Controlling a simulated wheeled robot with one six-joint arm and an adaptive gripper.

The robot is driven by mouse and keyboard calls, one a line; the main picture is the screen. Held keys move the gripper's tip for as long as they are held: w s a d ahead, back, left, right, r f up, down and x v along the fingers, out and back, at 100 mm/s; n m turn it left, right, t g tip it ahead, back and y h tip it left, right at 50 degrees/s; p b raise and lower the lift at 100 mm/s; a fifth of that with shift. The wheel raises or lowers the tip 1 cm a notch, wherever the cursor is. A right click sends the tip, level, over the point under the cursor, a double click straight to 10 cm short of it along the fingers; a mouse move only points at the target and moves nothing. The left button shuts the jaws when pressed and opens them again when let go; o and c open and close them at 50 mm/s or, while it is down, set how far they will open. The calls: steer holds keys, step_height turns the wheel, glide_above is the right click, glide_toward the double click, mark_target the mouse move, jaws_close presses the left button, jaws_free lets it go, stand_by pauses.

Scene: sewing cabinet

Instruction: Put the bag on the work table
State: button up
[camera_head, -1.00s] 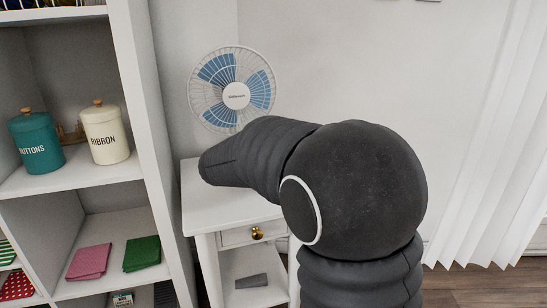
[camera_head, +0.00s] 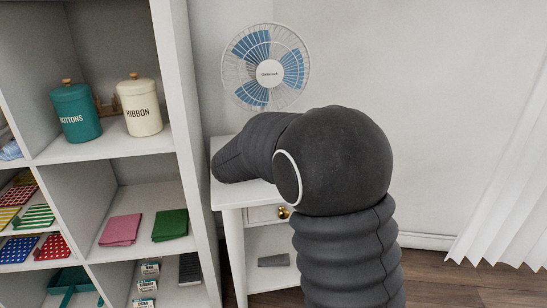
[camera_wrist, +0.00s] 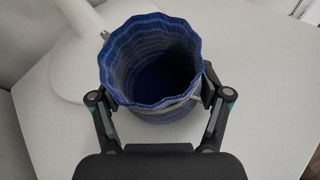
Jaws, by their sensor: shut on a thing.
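The bag (camera_wrist: 158,62), round, open-topped and woven in blue and grey with a wavy rim, is in the middle of the wrist view. My gripper (camera_wrist: 157,94) is shut on it, with one finger at each side. The bag is upright over a white table top (camera_wrist: 265,90); I cannot tell whether it touches it. In the head view the gripper and bag are hidden behind my dark arm. A small white table (camera_head: 229,196) with a drawer stands behind the arm there.
A white fan (camera_head: 268,73) stands at the table's back; its base (camera_wrist: 78,68) is close left of the bag. A white shelf unit (camera_head: 192,150) with a teal tin (camera_head: 76,112), a cream tin (camera_head: 139,106) and folded cloths is left of the table. White curtains (camera_head: 510,150) hang at right.

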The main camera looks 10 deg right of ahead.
steer(key=shift+f, duration=0.2)
steer(key=o, duration=1.2)
steer(key=shift+r, duration=0.1)
